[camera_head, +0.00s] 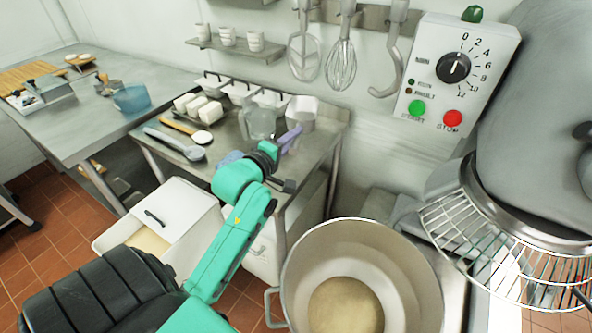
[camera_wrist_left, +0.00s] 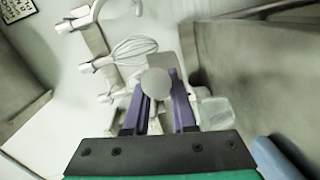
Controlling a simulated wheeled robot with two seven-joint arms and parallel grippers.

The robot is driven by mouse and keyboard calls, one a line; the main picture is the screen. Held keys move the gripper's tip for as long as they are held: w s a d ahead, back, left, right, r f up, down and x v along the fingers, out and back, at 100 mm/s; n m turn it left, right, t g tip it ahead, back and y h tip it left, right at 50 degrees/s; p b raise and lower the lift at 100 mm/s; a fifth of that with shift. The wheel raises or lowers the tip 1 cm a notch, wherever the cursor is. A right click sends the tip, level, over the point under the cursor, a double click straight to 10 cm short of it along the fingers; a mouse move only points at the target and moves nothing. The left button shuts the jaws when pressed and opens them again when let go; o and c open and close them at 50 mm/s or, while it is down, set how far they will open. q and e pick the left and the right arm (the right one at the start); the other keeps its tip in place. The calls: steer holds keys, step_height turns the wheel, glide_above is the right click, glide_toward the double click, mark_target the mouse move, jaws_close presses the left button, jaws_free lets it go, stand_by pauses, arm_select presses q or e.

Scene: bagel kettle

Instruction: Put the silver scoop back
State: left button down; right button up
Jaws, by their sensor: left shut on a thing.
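My left gripper (camera_head: 264,141) is over the back work table in the head view, its purple fingers partly hidden by its own wrist. In the left wrist view the two purple fingers (camera_wrist_left: 160,98) are shut on a pale grey thing with a round end (camera_wrist_left: 157,82). It looks like the silver scoop, but its full shape is hidden. A grey-blue, long-handled scoop or spoon (camera_head: 175,144) lies on the table left of the gripper. My right gripper is not in view.
A wooden-handled tool (camera_head: 186,128), white blocks (camera_head: 198,106) and white bins (camera_head: 241,92) are on the table (camera_head: 222,140). A whisk (camera_head: 340,64) hangs behind. A large bowl (camera_head: 288,270) and a wire guard (camera_head: 470,225) stand at the right. An open white bin (camera_head: 178,208) is below.

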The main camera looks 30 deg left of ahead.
arm_select(q)
step_height(320, 180, down, 13)
steer(key=shift+r, duration=0.15)
steer(key=shift+a, duration=0.1)
steer(key=c, duration=0.7)
jaws_free()
steer(key=shift+c, duration=0.2)
steer(key=shift+s, duration=0.35)
steer(key=s+r+b, duration=0.1)
steer(key=s, duration=1)
steer(key=shift+d+r, duration=0.2)
steer(key=shift+d, duration=0.05)
